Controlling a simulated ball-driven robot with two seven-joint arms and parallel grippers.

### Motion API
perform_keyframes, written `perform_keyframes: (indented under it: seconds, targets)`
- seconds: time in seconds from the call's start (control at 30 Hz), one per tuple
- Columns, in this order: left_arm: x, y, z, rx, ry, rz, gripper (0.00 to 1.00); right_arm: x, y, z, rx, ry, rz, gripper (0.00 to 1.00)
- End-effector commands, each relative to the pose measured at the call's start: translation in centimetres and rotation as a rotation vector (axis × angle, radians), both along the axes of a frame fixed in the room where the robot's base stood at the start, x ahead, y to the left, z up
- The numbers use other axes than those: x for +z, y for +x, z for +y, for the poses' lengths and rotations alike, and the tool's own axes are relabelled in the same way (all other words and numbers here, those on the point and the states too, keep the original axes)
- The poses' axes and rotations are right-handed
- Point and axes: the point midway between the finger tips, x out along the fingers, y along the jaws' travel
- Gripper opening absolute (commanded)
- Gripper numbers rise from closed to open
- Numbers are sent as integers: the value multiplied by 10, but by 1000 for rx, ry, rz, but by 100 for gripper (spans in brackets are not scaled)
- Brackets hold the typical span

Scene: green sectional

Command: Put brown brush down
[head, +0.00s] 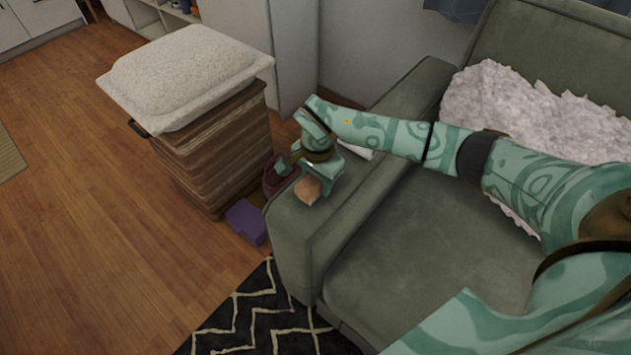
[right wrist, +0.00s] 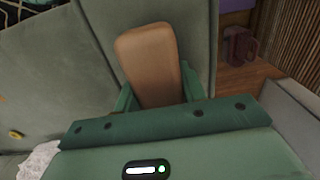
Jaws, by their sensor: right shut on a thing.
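The brown brush (right wrist: 150,62) shows in the right wrist view as a smooth tan-brown block with rounded corners. My right gripper (right wrist: 158,100) is shut on it, with a green finger on each side. In the head view the brush (head: 308,190) is a small tan shape at my right gripper (head: 314,182), over the front part of the sofa's left armrest (head: 297,225). I cannot tell whether the brush touches the armrest. The brush's near end is hidden by the gripper. My left gripper is not in view.
A woven basket (head: 222,150) with a pale cushion (head: 185,75) on top stands left of the sofa. A purple box (head: 246,221) and a dark red object (head: 277,178) are beside the armrest. A fluffy white throw (head: 530,120) lies on the sofa. The seat (head: 400,255) is mostly clear.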

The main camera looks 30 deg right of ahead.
Motion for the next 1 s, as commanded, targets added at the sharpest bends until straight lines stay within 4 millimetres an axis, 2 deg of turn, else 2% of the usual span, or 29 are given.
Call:
perform_keyframes:
  seconds: [0.17, 0.63, 0.67, 0.73, 1.0]
  targets:
    - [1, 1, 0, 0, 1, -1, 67, 2, 0, 0, 0, -1, -1, 12]
    - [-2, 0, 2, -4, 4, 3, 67, -14, -2, 0, 0, -3, 4, 12]
    - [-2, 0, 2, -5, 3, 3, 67, -15, -3, 0, 0, -3, 6, 43]
    - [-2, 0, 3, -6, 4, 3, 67, -16, -3, 0, 1, -4, 8, 62]
    - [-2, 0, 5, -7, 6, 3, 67, -18, -4, -1, -2, -4, 14, 62]
